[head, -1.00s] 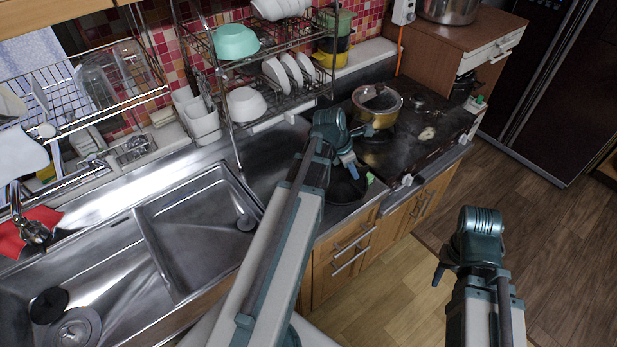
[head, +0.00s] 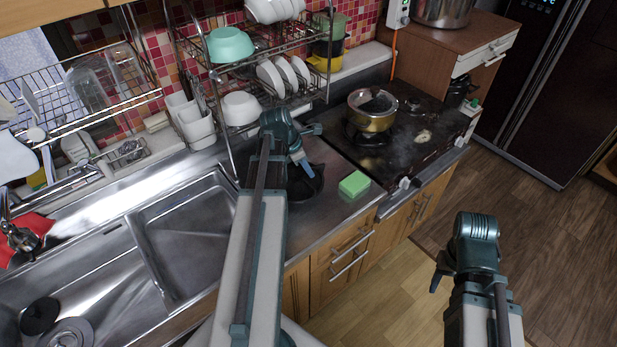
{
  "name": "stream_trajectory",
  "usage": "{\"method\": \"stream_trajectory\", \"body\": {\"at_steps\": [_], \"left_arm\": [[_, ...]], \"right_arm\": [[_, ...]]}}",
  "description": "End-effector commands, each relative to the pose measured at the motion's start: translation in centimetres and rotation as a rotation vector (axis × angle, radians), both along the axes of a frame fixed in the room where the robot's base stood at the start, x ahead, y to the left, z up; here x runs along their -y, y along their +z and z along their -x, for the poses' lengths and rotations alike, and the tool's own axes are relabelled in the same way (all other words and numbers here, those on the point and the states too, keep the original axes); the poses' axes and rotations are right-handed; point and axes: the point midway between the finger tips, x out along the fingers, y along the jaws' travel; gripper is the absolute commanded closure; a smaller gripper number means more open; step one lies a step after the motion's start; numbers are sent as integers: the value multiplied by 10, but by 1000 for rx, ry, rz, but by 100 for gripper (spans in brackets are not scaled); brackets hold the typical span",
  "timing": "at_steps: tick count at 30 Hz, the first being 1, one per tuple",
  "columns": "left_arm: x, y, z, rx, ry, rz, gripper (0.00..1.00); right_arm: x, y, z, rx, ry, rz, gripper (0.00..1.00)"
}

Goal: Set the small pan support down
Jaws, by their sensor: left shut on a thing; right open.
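The small pan support (head: 312,187) is a dark, round piece low over or on the steel counter, between the sink and the stove. My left gripper (head: 305,168) is shut on it from above. The arm and gripper hide part of it, and I cannot tell whether its underside touches the counter. My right gripper (head: 437,277) is in the lower right, over the floor, away from the counter. It is open and empty.
A green sponge (head: 354,184) lies just right of the support. A lidded pot (head: 372,112) stands on the black stove (head: 420,140). The sink (head: 185,235) is left, and a dish rack (head: 225,125) with bowls stands behind.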

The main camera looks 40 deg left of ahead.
Motion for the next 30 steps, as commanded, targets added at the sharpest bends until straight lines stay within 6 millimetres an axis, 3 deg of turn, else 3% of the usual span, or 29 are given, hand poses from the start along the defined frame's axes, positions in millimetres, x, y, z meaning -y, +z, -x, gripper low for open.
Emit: {"method": "stream_trajectory", "body": {"at_steps": [1, 5, 18, 19, 24, 30], "left_arm": [[1, -15, 0, 0, -1, 0, 100], [1, -30, 0, 0, -1, 0, 100], [1, -33, 0, 0, -1, 0, 100], [1, -33, 0, 0, -1, 0, 90], [1, -32, 0, 0, -1, 0, 62], [1, -32, 0, 0, -1, 0, 62]], "right_arm": [[0, -15, 0, 0, 0, 0, 50], [0, -30, 0, 0, 0, 0, 50], [0, -33, 0, 0, 0, 0, 50], [0, -33, 0, 0, 0, 0, 50], [0, -32, 0, 0, 0, 0, 50], [0, -32, 0, 0, 0, 0, 50]]}}
